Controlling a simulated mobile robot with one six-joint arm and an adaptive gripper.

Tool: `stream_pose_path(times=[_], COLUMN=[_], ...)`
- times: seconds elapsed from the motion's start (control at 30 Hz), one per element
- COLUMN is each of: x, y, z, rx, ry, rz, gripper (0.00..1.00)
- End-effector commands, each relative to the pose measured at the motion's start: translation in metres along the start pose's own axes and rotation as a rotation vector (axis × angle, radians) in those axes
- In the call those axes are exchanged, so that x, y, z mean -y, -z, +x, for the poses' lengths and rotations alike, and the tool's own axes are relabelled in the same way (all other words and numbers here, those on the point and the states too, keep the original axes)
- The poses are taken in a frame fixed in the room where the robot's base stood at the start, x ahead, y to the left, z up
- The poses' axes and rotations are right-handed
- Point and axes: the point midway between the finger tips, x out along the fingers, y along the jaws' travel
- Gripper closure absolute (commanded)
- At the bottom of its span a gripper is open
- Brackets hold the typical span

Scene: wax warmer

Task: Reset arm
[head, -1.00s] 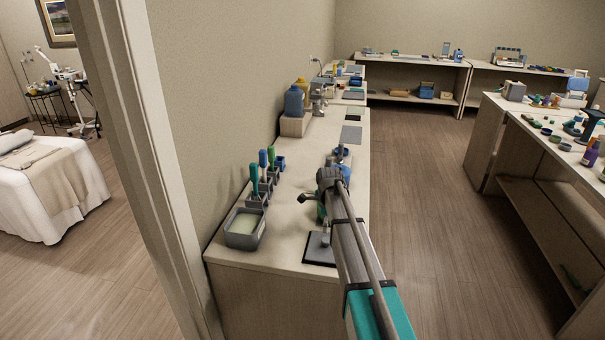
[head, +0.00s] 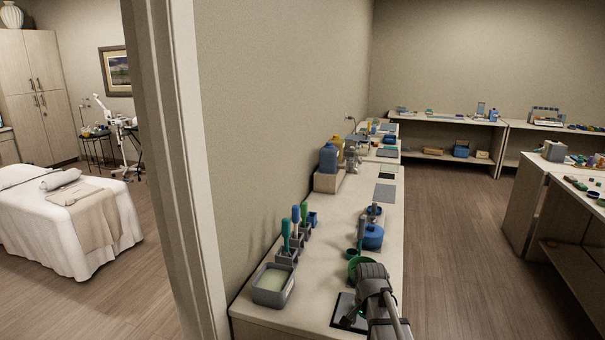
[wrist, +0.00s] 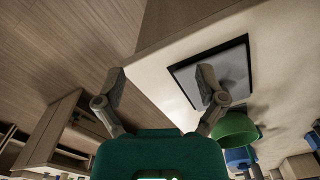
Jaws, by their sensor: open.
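My gripper is open and empty; in the wrist view its two fingers stand wide apart (wrist: 160,80), one over the floor side and one over the dark-edged pad (wrist: 232,72). In the head view my arm comes up from the bottom edge, and its thick joint hides part of the counter's near end. The dark pad (head: 341,314) lies there beside it. A green bowl (head: 354,266) sits just behind my arm, and it also shows in the wrist view (wrist: 236,130). A blue pot (head: 373,239) stands beyond it.
The long counter (head: 332,215) runs along the wall. It holds a grey tray (head: 272,286), upright handled tools (head: 295,222) in holders and blue and yellow bottles (head: 328,158). Another bench (head: 535,205) stands at the right. The floor (head: 455,235) between is clear.

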Motion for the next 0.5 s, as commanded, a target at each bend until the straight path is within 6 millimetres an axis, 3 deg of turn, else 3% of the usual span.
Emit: stream_pose_path(times=[0.03,0.2,0.5], x=[-0.012,-0.038,-0.072], y=[-0.013,-0.042,-0.081], z=[0.0,0.0,0.0], rx=[0.0,0.0,0.0], ry=[0.0,0.0,-0.001], rz=[-0.066,-0.314,-0.676], gripper=[0.11,0.11,0.11])
